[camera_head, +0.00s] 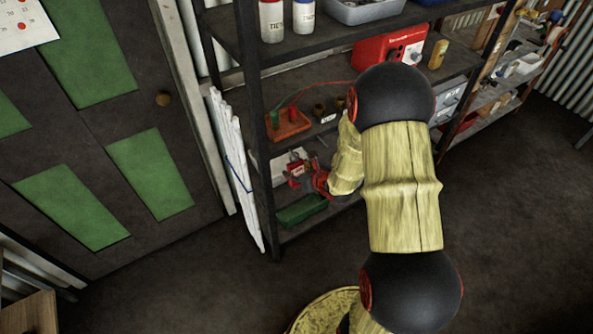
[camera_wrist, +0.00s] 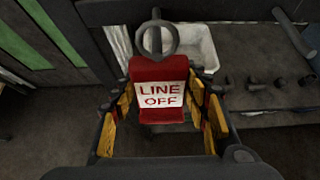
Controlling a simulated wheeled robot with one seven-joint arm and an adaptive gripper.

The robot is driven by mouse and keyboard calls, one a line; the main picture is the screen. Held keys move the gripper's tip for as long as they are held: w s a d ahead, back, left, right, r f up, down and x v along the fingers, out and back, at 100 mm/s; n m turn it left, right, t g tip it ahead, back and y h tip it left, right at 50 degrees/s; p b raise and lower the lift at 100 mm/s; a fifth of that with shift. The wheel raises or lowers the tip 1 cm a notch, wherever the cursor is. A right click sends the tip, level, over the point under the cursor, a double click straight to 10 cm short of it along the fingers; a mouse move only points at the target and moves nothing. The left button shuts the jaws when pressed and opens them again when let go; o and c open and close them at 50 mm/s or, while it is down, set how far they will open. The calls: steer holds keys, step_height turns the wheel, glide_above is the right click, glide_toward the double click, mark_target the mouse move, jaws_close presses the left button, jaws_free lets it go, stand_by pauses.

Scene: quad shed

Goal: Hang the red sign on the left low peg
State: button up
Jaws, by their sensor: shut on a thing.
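The red sign (camera_wrist: 158,72) has a white label reading "LINE OFF" and a grey ring at its top. It is upright in the wrist view, between the yellow-padded fingers of my gripper (camera_wrist: 161,102), which is shut on it. In the head view, a small red and white shape that looks like the sign (camera_head: 296,169) is at the lower shelf, beside my gripper (camera_head: 318,181), partly hidden by my arm. In the wrist view, a dark peg-like rod (camera_wrist: 291,30) sticks out at the upper right. I cannot tell which peg is the left low one.
A white bin (camera_wrist: 190,45) is behind the sign. Several short dark stubs (camera_wrist: 281,81) are to its right. In the head view, the dark shelf rack holds an orange tray (camera_head: 289,125), a green tray (camera_head: 302,210) and a red box (camera_head: 388,46). White tubes (camera_head: 233,165) lean at its left.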

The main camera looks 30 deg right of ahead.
steer(key=o, duration=1.3)
steer(key=shift+c, duration=0.2)
steer(key=v, duration=1.2)
